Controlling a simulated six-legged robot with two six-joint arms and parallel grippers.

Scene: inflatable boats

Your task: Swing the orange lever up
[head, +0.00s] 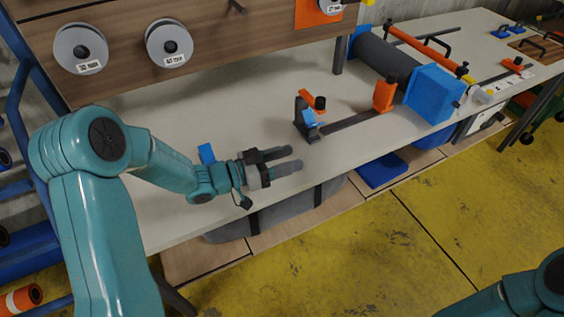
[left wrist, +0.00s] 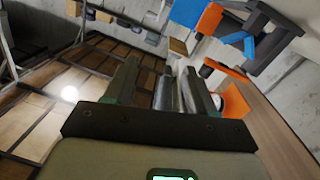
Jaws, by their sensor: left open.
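A short orange lever (head: 307,96) with a black knob (head: 320,102) stands on a dark bracket at the left end of a dark bar on the workbench. A small blue part (head: 310,118) sits beside it. In the left wrist view an orange lever (left wrist: 226,72) with a dark knob appears right of the fingers, near a larger orange piece. My left gripper (head: 297,159) is open and apart from the lever, to its lower left over the bench's front edge. Its fingers also show in the left wrist view (left wrist: 165,85). My right gripper is out of view.
An orange block (head: 383,95) stands at the bar's right end, beside a blue-ended dark cylinder (head: 388,60). The bench top (head: 225,115) is mostly bare left of the bracket.

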